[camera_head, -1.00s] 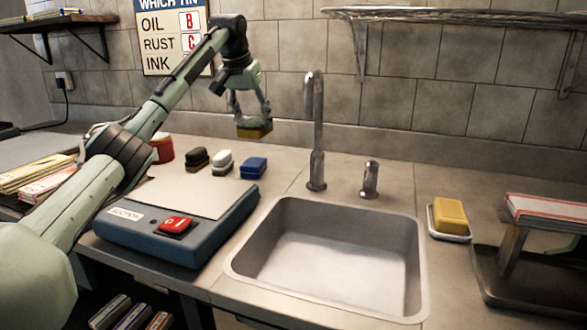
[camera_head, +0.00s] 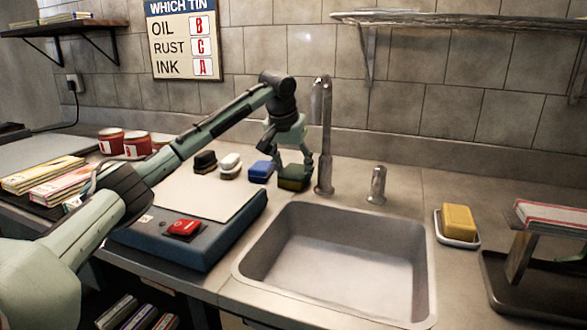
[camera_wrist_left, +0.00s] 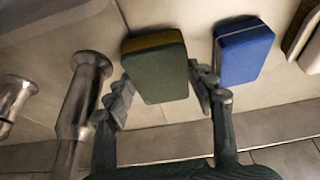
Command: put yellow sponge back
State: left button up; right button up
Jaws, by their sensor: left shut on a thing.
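The yellow sponge with a dark green top (camera_head: 293,184) is between the fingers of my left gripper (camera_head: 294,170), at the back of the counter, left of the tap's foot. My right gripper is not in view.
A white-and-dark block (camera_head: 230,165) and a black-topped block (camera_head: 205,162) continue the row leftward. The tap (camera_head: 323,150) stands close on the right, behind the sink (camera_head: 335,265). A yellow bar (camera_head: 459,220) sits on a dish right of the sink. Red tins (camera_head: 111,140) stand far left.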

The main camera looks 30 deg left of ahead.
aim_at(297, 170)
pick_arm(q)
jog(key=o, duration=1.1)
jog(key=v, duration=1.2)
jog(key=shift+f, duration=0.1)
jog(key=x, duration=1.1)
jog(key=shift+w+f, duration=0.15)
jog(key=shift+f, duration=0.1)
notch_tip(297, 170, up, 3)
jog(key=shift+w, duration=0.1)
jog(key=shift+r, duration=0.4)
